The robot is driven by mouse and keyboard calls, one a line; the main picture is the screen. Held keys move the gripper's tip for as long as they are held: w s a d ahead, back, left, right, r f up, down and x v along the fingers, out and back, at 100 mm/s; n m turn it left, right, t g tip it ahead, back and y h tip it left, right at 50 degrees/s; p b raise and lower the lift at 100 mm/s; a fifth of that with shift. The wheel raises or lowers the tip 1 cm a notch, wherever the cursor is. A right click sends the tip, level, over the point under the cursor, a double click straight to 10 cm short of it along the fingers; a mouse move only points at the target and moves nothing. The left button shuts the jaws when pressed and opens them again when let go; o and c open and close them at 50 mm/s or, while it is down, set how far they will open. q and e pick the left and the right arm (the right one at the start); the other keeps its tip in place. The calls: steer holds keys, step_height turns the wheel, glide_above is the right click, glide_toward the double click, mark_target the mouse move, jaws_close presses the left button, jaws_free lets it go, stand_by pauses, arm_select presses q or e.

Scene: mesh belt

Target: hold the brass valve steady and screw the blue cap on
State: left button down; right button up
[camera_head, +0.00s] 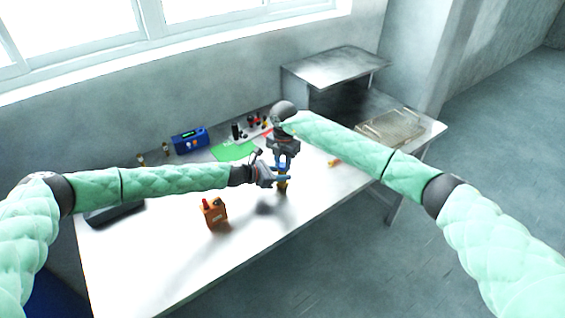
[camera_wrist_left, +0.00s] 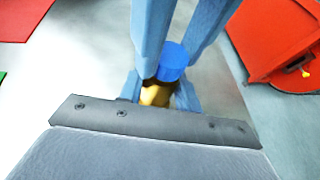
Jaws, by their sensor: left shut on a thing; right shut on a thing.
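The brass valve (camera_wrist_left: 154,95) is upright between the fingers of my left gripper (camera_wrist_left: 159,92), which is shut on it. In the head view the valve (camera_head: 282,187) is small, held above the white table. The blue cap (camera_wrist_left: 173,60) is at the valve's top end, between the two long blue fingers of my right gripper (camera_head: 282,163), which comes down from above and is shut on the cap. Cap and valve look close together or touching; the thread between them is hidden. My left gripper also shows in the head view (camera_head: 277,179), coming from the left.
An orange box (camera_head: 215,213) stands on the white table (camera_head: 150,270), left of the grippers. A green mat (camera_head: 234,151), a blue device (camera_head: 189,140) and several small parts lie toward the wall. A mesh tray (camera_head: 390,128) is at the right end. The front of the table is clear.

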arm_select(q)
steer(key=shift+s+d, duration=0.1)
steer(key=shift+s, duration=0.05)
arm_select(e)
steer(key=m, duration=0.4)
steer(key=shift+w+d+m, duration=0.1)
steer(key=shift+m, duration=0.2)
steer(key=m, duration=0.5)
steer(key=shift+m, duration=0.3)
steer(key=o, duration=0.9)
steer(key=shift+o, duration=1.3)
step_height(320, 180, up, 12)
steer(key=shift+d, duration=0.15)
steer(key=shift+w, duration=0.1)
arm_select(q)
steer(key=c, duration=0.9)
jaws_free()
